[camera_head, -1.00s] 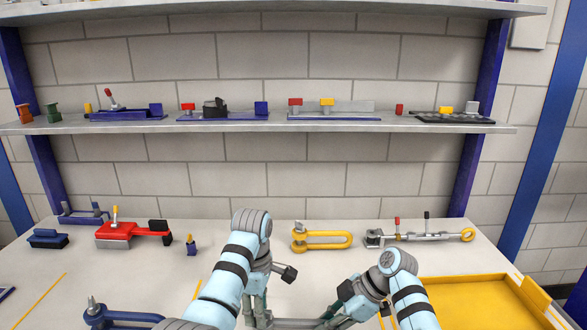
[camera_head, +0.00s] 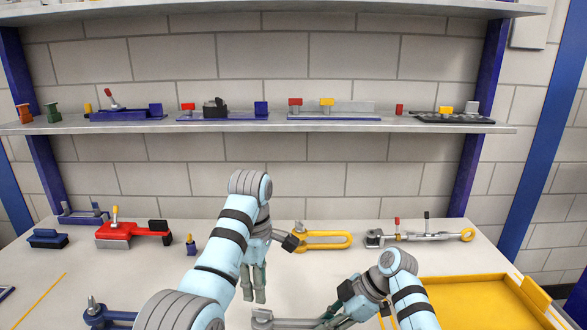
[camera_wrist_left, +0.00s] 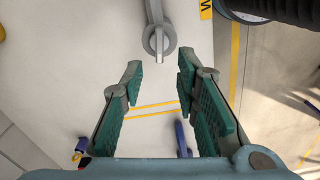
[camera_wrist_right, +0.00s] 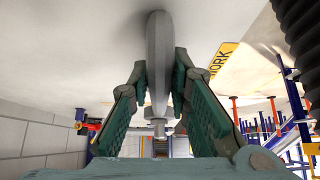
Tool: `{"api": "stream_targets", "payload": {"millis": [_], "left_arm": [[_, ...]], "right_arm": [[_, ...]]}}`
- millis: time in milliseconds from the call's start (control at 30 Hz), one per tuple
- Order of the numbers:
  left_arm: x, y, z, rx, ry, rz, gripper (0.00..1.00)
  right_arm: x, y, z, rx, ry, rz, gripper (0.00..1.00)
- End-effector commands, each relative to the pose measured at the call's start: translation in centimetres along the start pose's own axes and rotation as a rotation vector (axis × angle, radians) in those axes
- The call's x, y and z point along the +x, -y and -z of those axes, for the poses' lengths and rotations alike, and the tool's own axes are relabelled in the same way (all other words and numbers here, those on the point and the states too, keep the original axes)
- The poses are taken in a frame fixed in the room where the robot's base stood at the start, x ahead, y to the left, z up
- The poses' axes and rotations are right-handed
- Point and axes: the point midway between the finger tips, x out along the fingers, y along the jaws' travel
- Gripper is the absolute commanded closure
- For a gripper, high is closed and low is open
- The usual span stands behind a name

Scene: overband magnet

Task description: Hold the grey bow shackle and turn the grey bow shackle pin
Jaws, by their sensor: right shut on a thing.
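The grey bow shackle (camera_head: 264,318) is low in the middle of the head view, its lower part cut off by the frame edge. My right gripper (camera_head: 328,316) is shut on its body; in the right wrist view the fingers (camera_wrist_right: 158,95) close on both sides of the grey shackle (camera_wrist_right: 158,50). The grey bow shackle pin (camera_wrist_left: 159,46) shows with a round eye ahead of my left fingers in the left wrist view. My left gripper (camera_head: 254,296) is open and empty, apart from the shackle; its fingers (camera_wrist_left: 158,75) stand wide.
A yellow shackle (camera_head: 325,240) and a turnbuckle (camera_head: 425,237) lie behind on the table. A blue shackle (camera_head: 105,316) is at front left, a red clamp (camera_head: 130,233) further back. A yellow tray (camera_head: 480,305) is at right. The left middle table is clear.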

Motion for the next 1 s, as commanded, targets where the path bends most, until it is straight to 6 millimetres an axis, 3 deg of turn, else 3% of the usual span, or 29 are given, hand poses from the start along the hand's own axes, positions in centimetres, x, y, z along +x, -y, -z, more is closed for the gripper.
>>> {"api": "stream_targets", "payload": {"millis": [67, 167, 633, 1000], "left_arm": [[-1.1, -0.1, -1.0, 0.004, 0.000, -0.002, 0.72], [-0.8, 0.0, -1.1, 0.002, 0.000, 0.001, 0.72], [6.6, 0.0, -1.0, 0.002, 0.000, 0.001, 0.72], [7.9, 0.0, -1.0, 0.002, 0.000, -0.001, 0.72]], "right_arm": [[0.1, 0.0, 0.0, 0.001, 0.001, 0.001, 1.00], [0.1, 0.0, 0.0, 0.001, 0.001, 0.001, 1.00], [0.1, 0.0, 0.0, 0.000, 0.000, 0.000, 1.00], [0.0, 0.0, 0.0, 0.000, 0.000, 0.000, 1.00]]}}
